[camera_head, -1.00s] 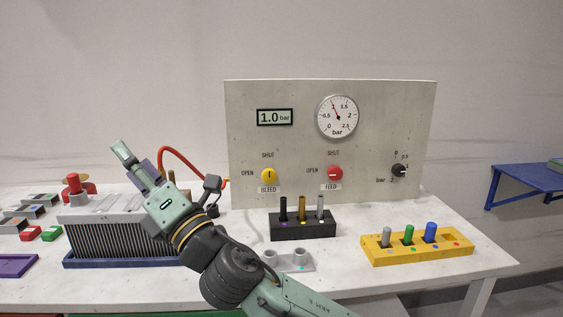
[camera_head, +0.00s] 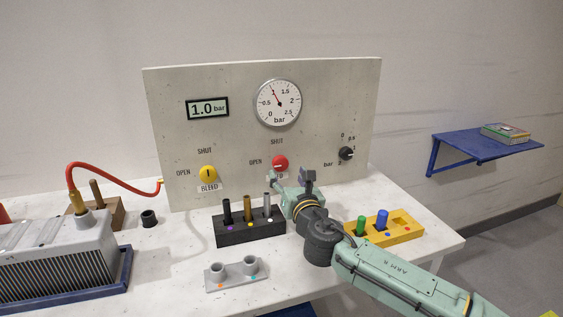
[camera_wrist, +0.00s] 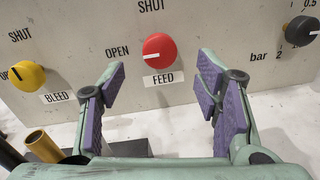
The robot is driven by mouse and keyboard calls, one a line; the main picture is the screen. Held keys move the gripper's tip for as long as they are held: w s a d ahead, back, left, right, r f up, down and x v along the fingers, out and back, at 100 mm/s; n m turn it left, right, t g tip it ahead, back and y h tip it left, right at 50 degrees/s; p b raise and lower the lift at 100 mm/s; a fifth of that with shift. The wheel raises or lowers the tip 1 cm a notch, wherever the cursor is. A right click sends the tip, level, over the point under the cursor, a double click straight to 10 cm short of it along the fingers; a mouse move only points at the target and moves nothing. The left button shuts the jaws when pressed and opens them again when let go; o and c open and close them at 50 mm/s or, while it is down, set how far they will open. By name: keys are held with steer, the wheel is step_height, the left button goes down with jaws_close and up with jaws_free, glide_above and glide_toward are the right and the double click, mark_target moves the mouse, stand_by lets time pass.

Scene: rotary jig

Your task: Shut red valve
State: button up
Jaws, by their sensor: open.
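The red FEED valve knob (camera_head: 280,163) sits on the upright grey panel (camera_head: 225,140). It also shows in the wrist view (camera_wrist: 160,49), where its white mark points left toward OPEN; SHUT is printed above it. My gripper (camera_head: 290,180) is just below and in front of the knob in the head view. In the wrist view my gripper (camera_wrist: 163,76) has its purple-padded fingers spread wide, one on each side of the knob's line, and nothing between them. The fingers appear apart from the knob. My gripper partly covers the FEED label in the head view.
The yellow BLEED knob (camera_head: 208,174) is left of the red one, and a black knob (camera_head: 346,153) right. The gauge (camera_head: 278,102) and display (camera_head: 207,108) read about 1.0 bar. A black block (camera_head: 250,232) with upright pins and a yellow block (camera_head: 408,235) stand below.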

mark_target(281, 165)
steer(key=p+x, duration=0.1)
steer(key=x, duration=0.5)
steer(key=shift+w+a+p, duration=0.15)
steer(key=shift+w+p, duration=0.2)
steer(key=shift+w, duration=0.05)
steer(key=shift+c, duration=0.6)
steer(key=c, duration=1)
steer(key=shift+c, duration=0.2)
